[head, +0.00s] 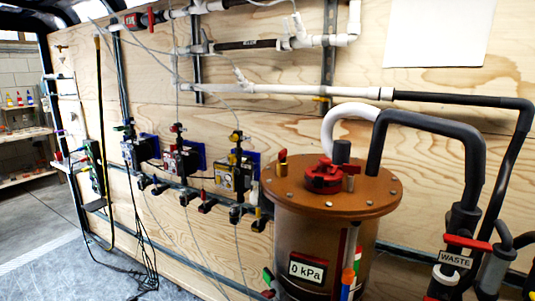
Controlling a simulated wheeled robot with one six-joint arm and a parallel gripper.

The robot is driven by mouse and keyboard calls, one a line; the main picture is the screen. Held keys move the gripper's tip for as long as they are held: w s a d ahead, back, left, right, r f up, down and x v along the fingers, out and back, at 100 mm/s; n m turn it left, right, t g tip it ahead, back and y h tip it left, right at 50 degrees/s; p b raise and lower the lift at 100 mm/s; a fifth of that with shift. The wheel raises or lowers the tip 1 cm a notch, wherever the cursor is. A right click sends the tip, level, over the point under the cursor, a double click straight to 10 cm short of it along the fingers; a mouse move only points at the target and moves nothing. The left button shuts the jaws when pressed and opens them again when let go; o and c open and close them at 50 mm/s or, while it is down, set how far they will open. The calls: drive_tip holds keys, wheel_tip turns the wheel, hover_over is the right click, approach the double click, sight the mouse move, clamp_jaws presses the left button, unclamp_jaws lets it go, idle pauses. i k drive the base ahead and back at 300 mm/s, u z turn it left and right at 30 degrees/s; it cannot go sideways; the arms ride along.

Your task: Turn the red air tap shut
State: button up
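Several red parts show, and I cannot tell for sure which one is the red air tap. A red handle (137,21) sits on the pipe at the upper left. A red cap-like fitting (323,177) sits on the copper-brown lid of the tank (372,192). A small red-topped brass fitting (282,156) stands at the lid's left back. A red lever (467,243) lies across the grey pipe by the WASTE label (455,259). My gripper is not in view.
The tank's gauge (307,268) reads 0 kPa. Thick black and white hoses rise from the lid and crowd the right side. Several small valve units (233,175) line the plywood wall. Thin cables hang in front of them. Grey floor (50,245) is open at the left.

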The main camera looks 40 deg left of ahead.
sight(282, 155)
drive_tip(key=u, duration=1)
drive_tip(key=i, duration=0.15)
drive_tip(key=z, duration=0.05)
